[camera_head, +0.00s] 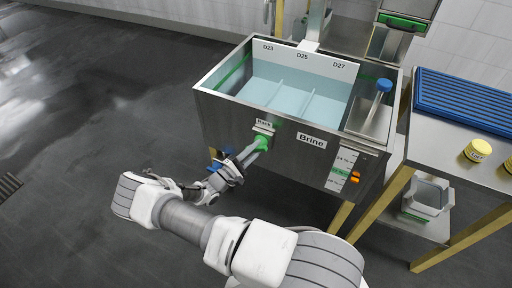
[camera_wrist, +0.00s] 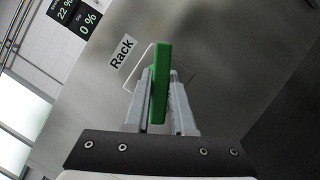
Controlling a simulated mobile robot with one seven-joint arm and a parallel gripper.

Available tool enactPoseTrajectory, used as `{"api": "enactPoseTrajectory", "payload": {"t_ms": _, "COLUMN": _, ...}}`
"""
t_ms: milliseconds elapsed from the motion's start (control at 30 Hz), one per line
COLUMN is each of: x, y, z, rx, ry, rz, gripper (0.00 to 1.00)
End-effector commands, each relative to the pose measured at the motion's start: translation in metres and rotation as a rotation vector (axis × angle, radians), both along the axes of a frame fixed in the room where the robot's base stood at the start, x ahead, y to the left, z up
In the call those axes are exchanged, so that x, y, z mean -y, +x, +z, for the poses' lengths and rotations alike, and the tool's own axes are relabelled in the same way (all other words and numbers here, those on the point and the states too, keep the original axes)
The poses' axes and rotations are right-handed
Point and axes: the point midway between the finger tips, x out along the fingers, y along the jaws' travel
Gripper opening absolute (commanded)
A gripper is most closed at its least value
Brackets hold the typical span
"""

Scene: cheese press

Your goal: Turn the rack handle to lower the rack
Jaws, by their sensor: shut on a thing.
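The green rack handle (camera_wrist: 160,82) sticks out of the steel front of the brine tank, beside the label "Rack" (camera_wrist: 122,53). In the wrist view my gripper (camera_wrist: 159,95) has one finger on each side of the handle and is shut on it. In the head view the handle (camera_head: 262,143) shows as a green spot at the tip of my gripper (camera_head: 251,151), left of the "Brine" label. The rack itself cannot be made out clearly.
A blue ribbed tray (camera_head: 465,100) and yellow-lidded jars (camera_head: 477,150) stand on the steel table at right. A blue-capped tool (camera_head: 382,88) stands in the tank's right section. A container (camera_head: 428,195) sits on the lower shelf.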

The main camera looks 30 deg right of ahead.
Motion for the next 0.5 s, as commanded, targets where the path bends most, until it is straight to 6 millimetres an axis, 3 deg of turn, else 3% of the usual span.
{"api": "enactPoseTrajectory", "payload": {"t_ms": 500, "x": 0.0007, "y": 0.0003, "z": 0.0015, "rx": 0.144, "ry": 0.109, "rz": 0.000, "gripper": 0.00}}
